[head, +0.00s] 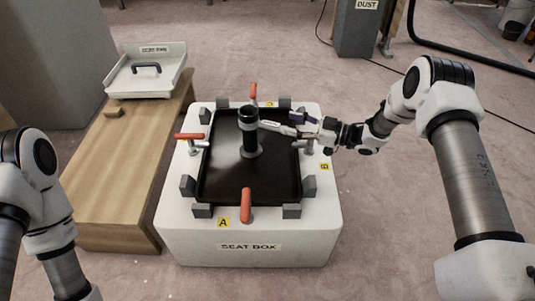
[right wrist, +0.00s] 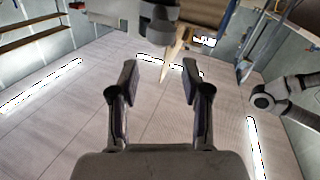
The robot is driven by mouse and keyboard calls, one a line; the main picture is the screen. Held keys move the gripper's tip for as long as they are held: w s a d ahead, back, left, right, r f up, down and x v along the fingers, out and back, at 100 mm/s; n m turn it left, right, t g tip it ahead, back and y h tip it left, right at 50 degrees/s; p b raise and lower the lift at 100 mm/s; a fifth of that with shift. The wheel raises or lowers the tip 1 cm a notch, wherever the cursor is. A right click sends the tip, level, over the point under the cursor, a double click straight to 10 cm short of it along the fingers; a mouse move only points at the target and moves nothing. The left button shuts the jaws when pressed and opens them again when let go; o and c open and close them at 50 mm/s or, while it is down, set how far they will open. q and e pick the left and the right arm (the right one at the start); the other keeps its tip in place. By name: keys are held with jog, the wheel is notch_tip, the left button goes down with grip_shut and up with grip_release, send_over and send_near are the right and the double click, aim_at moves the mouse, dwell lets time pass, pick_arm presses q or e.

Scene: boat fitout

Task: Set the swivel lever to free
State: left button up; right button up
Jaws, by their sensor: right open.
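The seat box (head: 248,250) stands on the floor with a black tray-like panel (head: 225,178) on top. A dark upright post (head: 249,133) rises from the panel's middle. A pale, narrow piece (head: 276,127) with small markings sticks out from the post to the right; I cannot tell whether it is the swivel lever or a label, nor read its setting. My right gripper (head: 302,125) is at the right of the post, close to this piece. In the right wrist view my right gripper (right wrist: 158,82) is open, with nothing between its fingers; a dark cylindrical part (right wrist: 158,20) is beyond them. My left gripper is out of view.
Red-handled clamps stand at the box's back (head: 253,93), left (head: 190,136) and front (head: 246,204). Grey blocks (head: 188,186) edge the panel. A wooden bench (head: 120,190) with a white tray (head: 172,82) is at the left. A grey post (head: 358,30) stands behind.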

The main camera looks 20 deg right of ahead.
notch_tip(320, 180, down, 4)
jog(key=b, duration=0.5)
send_near(256, 123)
jog(key=x, duration=0.3)
jog(key=f+x, duration=0.1)
jog(key=shift+w+a, duration=0.1)
jog(key=shift+w, duration=0.25)
jog(key=shift+w+a+r, duration=0.15)
jog(key=shift+a, duration=0.05)
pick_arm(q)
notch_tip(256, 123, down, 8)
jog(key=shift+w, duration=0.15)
pick_arm(e)
jog(key=shift+r, duration=0.1)
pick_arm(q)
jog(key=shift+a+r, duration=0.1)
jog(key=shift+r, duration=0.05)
pick_arm(e)
grip_shut()
